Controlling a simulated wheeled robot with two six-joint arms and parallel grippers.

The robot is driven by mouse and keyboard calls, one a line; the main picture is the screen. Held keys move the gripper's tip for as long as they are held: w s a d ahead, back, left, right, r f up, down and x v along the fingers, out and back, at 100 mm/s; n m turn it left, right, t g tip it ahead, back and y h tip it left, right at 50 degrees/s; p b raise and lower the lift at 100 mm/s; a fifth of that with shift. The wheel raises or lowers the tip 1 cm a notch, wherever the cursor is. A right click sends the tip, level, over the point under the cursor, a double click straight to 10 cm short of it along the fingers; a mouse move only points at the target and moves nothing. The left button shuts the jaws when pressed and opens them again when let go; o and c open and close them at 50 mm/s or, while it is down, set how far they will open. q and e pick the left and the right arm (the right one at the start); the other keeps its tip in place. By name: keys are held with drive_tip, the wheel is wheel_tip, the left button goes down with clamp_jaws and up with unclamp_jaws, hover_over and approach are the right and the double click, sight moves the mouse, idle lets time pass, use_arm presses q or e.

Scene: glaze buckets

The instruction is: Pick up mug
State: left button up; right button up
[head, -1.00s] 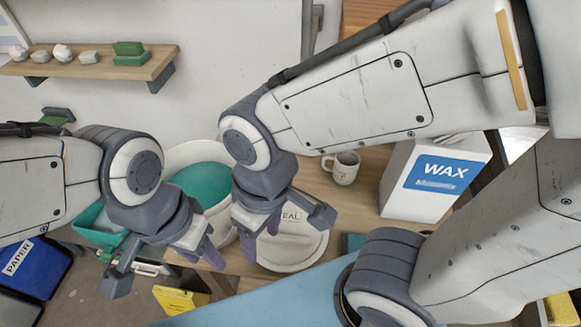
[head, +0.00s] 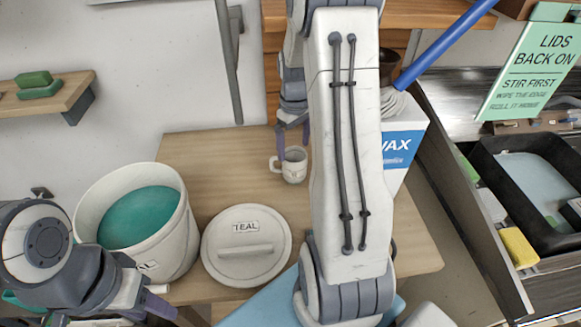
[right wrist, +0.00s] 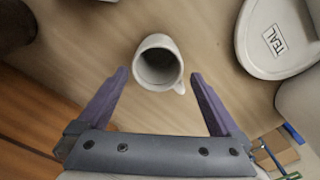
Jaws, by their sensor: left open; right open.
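The mug (head: 293,167) is pale and speckled. It stands upright on the wooden table with its handle to the left. In the right wrist view the mug (right wrist: 157,64) looks empty, with its handle to the lower right. My right gripper (head: 293,136) is open just behind and above the mug, partly hidden by my own arm. In the right wrist view the open right gripper (right wrist: 159,76) has one finger on each side of the mug, with gaps on both sides. My left gripper (head: 120,318) is open at the lower left, in front of the bucket, its fingertips partly cut off.
A white bucket (head: 186,235) of teal glaze and a lid marked TEAL (head: 225,262) are left of the mug. A WAX container (head: 405,143) stands to the right, partly behind my arm. A black tray (head: 492,160) lies further right. The table (head: 190,150) is clear around the mug.

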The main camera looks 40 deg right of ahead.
sight(293, 161)
drive_tip(key=f, duration=0.2)
drive_tip(key=f+p, duration=0.1)
drive_tip(key=f, duration=0.2)
drive_tip(key=f+p, duration=0.1)
drive_tip(key=f, duration=0.1)
drive_tip(key=shift+w+d+f, duration=0.15)
drive_tip(key=shift+w+f, duration=0.1)
drive_tip(key=shift+w, duration=0.1)
drive_tip(key=c, duration=1.4)
drive_tip(key=shift+c, duration=0.2)
drive_tip(key=shift+r, duration=0.1)
